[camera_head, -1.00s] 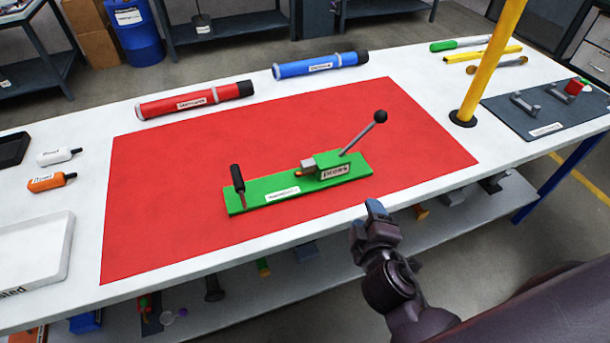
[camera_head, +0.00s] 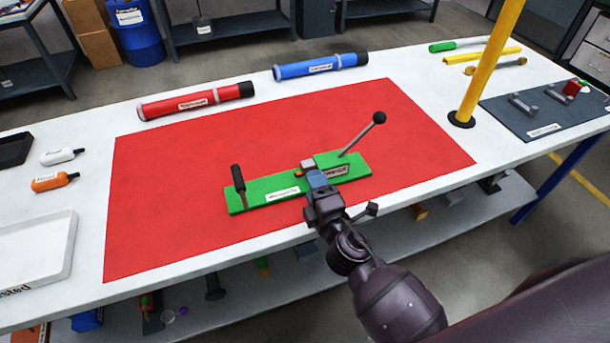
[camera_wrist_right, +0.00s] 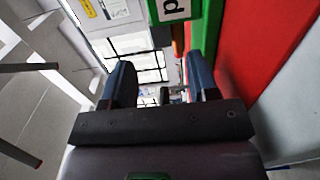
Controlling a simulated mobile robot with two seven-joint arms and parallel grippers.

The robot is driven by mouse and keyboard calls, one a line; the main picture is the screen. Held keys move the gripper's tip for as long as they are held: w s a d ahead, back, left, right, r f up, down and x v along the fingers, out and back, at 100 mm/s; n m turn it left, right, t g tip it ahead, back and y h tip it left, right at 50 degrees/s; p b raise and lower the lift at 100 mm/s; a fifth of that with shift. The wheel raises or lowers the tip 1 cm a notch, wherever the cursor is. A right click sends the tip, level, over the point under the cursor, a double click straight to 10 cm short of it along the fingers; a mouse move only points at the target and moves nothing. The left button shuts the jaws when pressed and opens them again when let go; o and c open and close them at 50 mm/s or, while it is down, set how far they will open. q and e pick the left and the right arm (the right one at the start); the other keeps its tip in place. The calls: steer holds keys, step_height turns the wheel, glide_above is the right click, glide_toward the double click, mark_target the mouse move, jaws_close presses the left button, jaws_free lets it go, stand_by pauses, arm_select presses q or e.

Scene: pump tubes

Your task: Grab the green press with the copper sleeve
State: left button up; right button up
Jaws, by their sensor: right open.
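The green press (camera_head: 262,194) lies on the red mat (camera_head: 160,220) in the middle of the table. It has a black upright handle at its left end and a long lever with a black ball (camera_head: 379,117) at its right. A small copper-coloured sleeve (camera_head: 300,172) shows at the grey block on the press. My right gripper (camera_head: 318,182) is in front of the press's middle, overlapping its near edge in the head view; I cannot tell if it touches. In the right wrist view its fingers (camera_wrist_right: 160,85) are apart, with green press parts (camera_wrist_right: 205,35) just beyond. My left gripper is not in view.
A red tube (camera_head: 195,102) and a blue tube (camera_head: 320,65) lie behind the mat. A yellow post (camera_head: 490,65) stands at the right beside a dark board (camera_head: 540,115). Two small bottles and a white tray (camera_head: 35,250) are at the left. The mat around the press is clear.

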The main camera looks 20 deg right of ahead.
mark_target(306, 170)
steer(key=shift+w+f, duration=0.1)
steer(key=shift+w, duration=2.5)
jaws_close()
